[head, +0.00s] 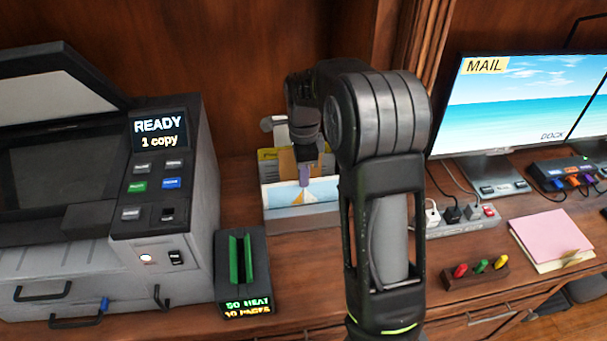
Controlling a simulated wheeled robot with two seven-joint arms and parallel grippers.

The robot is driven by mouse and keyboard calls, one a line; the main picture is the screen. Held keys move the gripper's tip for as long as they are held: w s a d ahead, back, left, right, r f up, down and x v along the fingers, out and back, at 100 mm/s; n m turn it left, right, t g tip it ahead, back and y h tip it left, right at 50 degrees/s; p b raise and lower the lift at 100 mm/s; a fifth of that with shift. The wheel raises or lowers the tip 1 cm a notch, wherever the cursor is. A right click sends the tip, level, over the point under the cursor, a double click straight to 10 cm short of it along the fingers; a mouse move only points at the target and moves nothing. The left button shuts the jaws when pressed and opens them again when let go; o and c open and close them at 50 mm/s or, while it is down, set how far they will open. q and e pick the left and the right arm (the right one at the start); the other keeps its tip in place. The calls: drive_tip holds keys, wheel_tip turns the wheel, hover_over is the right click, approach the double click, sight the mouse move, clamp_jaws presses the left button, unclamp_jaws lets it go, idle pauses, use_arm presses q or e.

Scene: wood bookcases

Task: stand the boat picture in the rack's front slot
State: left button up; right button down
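The boat picture (285,203), a pale blue card with a yellow-sailed boat, is upright at the rack (322,220) on the desk, left of my arm. Its right end is partly hidden by my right arm. My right gripper (305,178) points down at the picture's top edge, and its purple tip overlaps that edge. The fingers are too small and edge-on to show whether they are shut on it. A yellow card (267,155) and a tan card (287,162) stand behind the picture. I cannot tell how deep the picture sits in the front slot. My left gripper is not in view.
A copier (185,232) with its lid raised stands at left. A power strip (462,221), coloured pegs (474,271), pink notes (550,238) and monitors (520,100) are at right.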

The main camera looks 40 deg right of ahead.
drive_tip(key=shift+f, duration=0.15)
drive_tip(key=c, duration=1.6)
unclamp_jaws()
drive_tip(key=shift+r, duration=3.95)
